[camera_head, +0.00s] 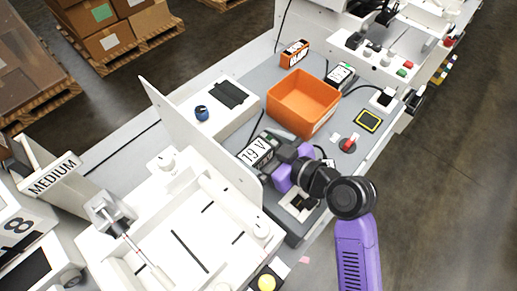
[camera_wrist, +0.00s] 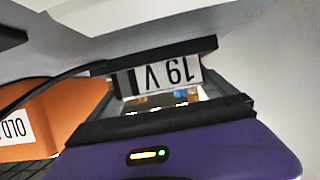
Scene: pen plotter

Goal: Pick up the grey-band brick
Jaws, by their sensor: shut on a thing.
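A dark power brick (camera_head: 257,152) with a white "19 V" label is at my gripper (camera_head: 276,158), beside the white upright panel. In the wrist view the label of this brick (camera_wrist: 158,78) shows upside down between the two dark fingers of my gripper (camera_wrist: 165,90), which is shut on it. A grey band cannot be made out clearly, since the fingers cover part of the brick. I cannot tell whether it rests on the bench or is lifted. Another labelled brick (camera_head: 341,76) lies behind the orange bin.
The orange bin (camera_head: 303,103) stands close behind my gripper and shows in the wrist view (camera_wrist: 50,115). The white panel (camera_head: 200,138) rises to the left. An orange-and-black box (camera_head: 294,54), a red switch (camera_head: 348,144) and a yellow-edged pad (camera_head: 368,120) are on the grey bench. Cables run nearby.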

